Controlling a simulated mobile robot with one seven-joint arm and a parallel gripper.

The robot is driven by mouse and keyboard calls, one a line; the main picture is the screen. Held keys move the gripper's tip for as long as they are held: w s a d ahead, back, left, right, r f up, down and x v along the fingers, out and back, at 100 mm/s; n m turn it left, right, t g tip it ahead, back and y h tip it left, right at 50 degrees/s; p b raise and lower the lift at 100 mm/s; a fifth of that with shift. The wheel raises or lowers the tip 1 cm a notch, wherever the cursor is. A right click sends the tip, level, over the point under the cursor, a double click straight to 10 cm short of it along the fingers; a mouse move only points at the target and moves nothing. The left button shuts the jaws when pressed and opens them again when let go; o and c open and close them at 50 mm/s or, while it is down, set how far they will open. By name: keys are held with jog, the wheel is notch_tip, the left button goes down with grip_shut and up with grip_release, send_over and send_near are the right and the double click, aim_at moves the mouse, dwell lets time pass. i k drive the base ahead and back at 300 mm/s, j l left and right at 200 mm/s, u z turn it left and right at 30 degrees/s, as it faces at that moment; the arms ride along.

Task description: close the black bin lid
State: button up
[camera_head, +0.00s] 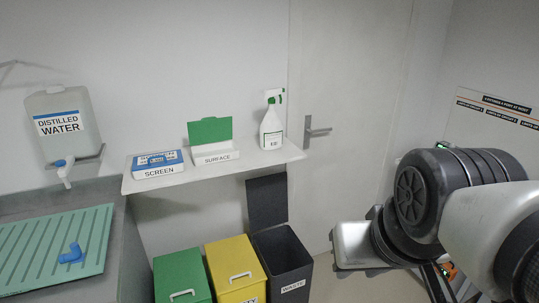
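The black bin (272,256) stands on the floor at the lower middle, right of the yellow bin, with a white "WASTE" label on its front. Its black lid (267,203) is open and stands upright behind the bin opening, near the wall and by the right end of the shelf. The inside of the bin is dark and I cannot tell what it holds. My arm fills the right side of the view, apart from the bin and lid. I cannot make out my gripper's fingers.
A yellow bin (234,264) and a green bin (180,272) stand left with lids shut. A shelf (250,163) above carries boxes and a spray bottle (271,125). A door with a handle (316,131) is behind. Floor shows right of the black bin.

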aim_at(267, 197)
jog(key=i+l, duration=0.15)
jog(key=l, duration=0.2)
jog(key=i+l+u, duration=0.15)
jog(key=l, duration=0.25)
jog(key=i+l, duration=0.1)
jog(key=l, duration=0.25)
jog(key=i+l+u, duration=0.1)
jog(key=l, duration=0.25)
jog(key=i+l+u, duration=0.25)
jog(key=l, duration=0.5)
jog(key=i+l+u, duration=0.2)
jog(key=i+l, duration=0.4)
jog(key=i+l+u, duration=0.2)
jog(key=i+l, duration=0.45)
jog(key=l, duration=0.1)
